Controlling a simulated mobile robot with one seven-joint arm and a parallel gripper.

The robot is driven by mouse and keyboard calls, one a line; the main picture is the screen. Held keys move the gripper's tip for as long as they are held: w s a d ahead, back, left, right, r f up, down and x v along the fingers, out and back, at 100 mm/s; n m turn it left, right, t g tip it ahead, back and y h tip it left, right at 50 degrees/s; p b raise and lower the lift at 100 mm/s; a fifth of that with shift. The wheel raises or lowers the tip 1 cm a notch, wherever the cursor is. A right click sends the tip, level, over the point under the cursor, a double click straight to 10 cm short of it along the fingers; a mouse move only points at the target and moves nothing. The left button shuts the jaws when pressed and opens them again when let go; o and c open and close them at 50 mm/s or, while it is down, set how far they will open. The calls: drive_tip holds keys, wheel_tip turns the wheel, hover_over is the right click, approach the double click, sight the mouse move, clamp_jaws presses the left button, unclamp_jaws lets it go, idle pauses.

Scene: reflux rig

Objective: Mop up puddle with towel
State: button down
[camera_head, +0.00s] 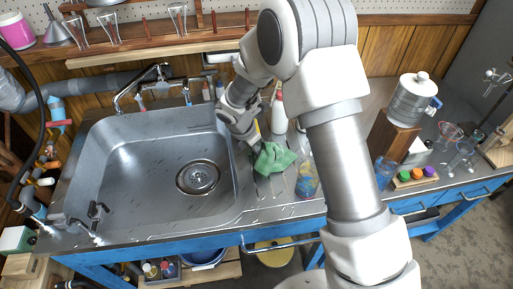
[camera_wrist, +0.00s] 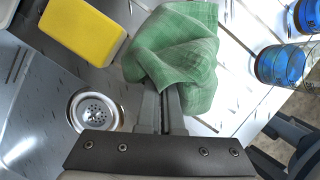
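The green towel (camera_head: 273,158) hangs bunched from my gripper (camera_head: 257,148), over the ribbed steel drainboard right of the sink. In the wrist view the crumpled towel (camera_wrist: 180,50) covers the fingertips of my gripper (camera_wrist: 165,88). The fingers are close together with the cloth between them, so my gripper is shut on the towel. The towel's lower edge is at or just above the counter; I cannot tell if it touches. I cannot make out a clear puddle; the steel has glints and streaks, and my arm and the towel hide part of it.
The sink (camera_head: 150,170) with its drain (camera_head: 198,178) lies to the left. A yellow block (camera_wrist: 83,30) is beside the towel. A jar with bluish contents (camera_head: 307,182) stands right of the towel. A wooden block (camera_head: 392,137) carries a water jug (camera_head: 411,98) farther right.

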unclamp_jaws()
idle(0.5)
drive_tip(key=shift+f, duration=0.1)
drive_tip(key=shift+f+b, duration=0.7)
drive_tip(key=shift+f, duration=0.25)
clamp_jaws()
idle(0.3)
drive_tip(key=shift+r, duration=0.1)
drive_tip(key=shift+r+p, duration=0.25)
drive_tip(key=shift+p, duration=0.4)
